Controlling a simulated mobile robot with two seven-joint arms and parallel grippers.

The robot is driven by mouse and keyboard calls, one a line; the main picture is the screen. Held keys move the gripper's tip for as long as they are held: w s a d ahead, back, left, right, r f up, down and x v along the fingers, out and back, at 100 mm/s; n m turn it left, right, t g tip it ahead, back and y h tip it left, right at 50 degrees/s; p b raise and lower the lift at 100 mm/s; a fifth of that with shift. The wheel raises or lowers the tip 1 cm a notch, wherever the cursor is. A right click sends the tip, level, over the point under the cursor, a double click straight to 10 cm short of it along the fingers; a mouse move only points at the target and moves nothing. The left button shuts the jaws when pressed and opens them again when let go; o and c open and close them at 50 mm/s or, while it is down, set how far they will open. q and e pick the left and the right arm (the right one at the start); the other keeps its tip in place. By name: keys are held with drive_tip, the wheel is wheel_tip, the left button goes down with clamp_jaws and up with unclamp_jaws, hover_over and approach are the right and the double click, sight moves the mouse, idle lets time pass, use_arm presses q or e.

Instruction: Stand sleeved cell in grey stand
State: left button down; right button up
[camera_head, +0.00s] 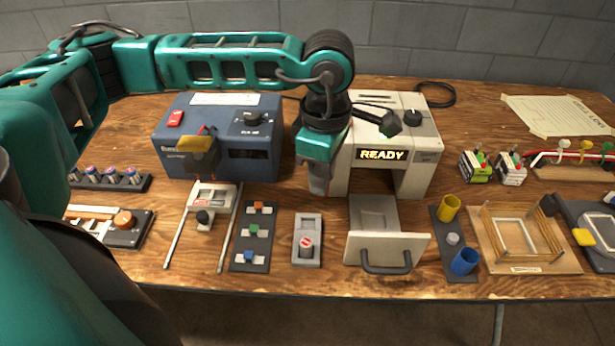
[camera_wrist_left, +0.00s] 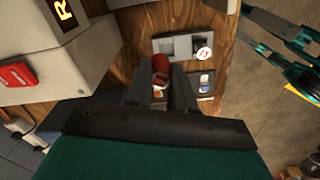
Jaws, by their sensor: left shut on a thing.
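My left gripper (camera_head: 318,186) hangs pointing down in front of the white machine marked READY. In the left wrist view it (camera_wrist_left: 160,88) is shut on a red cylindrical cell (camera_wrist_left: 161,66), whose end shows between the fingers. The cell is hidden in the head view. A small grey stand (camera_head: 308,222) lies on the table below and nearer than the gripper. It carries a round piece with a red and white prohibition sign. The stand (camera_wrist_left: 178,46) also shows in the left wrist view, just beyond the cell. The cell looks apart from it.
The white machine (camera_head: 425,150) has a pulled-out drawer (camera_head: 388,248) right of the stand. A dark strip with coloured blocks (camera_head: 249,262) lies left of it. A blue machine (camera_head: 270,115) stands behind left. Yellow and blue cups (camera_head: 464,262) stand right of the drawer.

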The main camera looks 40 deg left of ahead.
use_arm(q)
drive_tip(key=f+n+b, duration=0.1)
drive_tip(key=f+n, duration=0.1)
drive_tip(key=n, duration=0.2)
drive_tip(key=s+a+f+n+b, duration=0.1)
drive_tip(key=f+n, duration=0.1)
drive_tip(key=n, duration=0.2)
drive_tip(key=s+f+n+b, duration=0.1)
drive_tip(key=f+n, duration=0.1)
drive_tip(key=n, duration=0.3)
drive_tip(key=shift+a+f+b, duration=0.1)
drive_tip(key=shift+a+b, duration=0.2)
drive_tip(key=shift+b, duration=0.05)
drive_tip(key=shift+f+b, duration=0.4)
drive_tip(key=shift+f, duration=0.1)
drive_tip(key=shift+f, duration=0.1)
drive_tip(key=shift+f+b, duration=0.4)
drive_tip(key=shift+b, duration=0.25)
drive_tip(key=shift+f, duration=0.2)
drive_tip(key=shift+f+b, duration=0.35)
drive_tip(key=shift+b, duration=0.3)
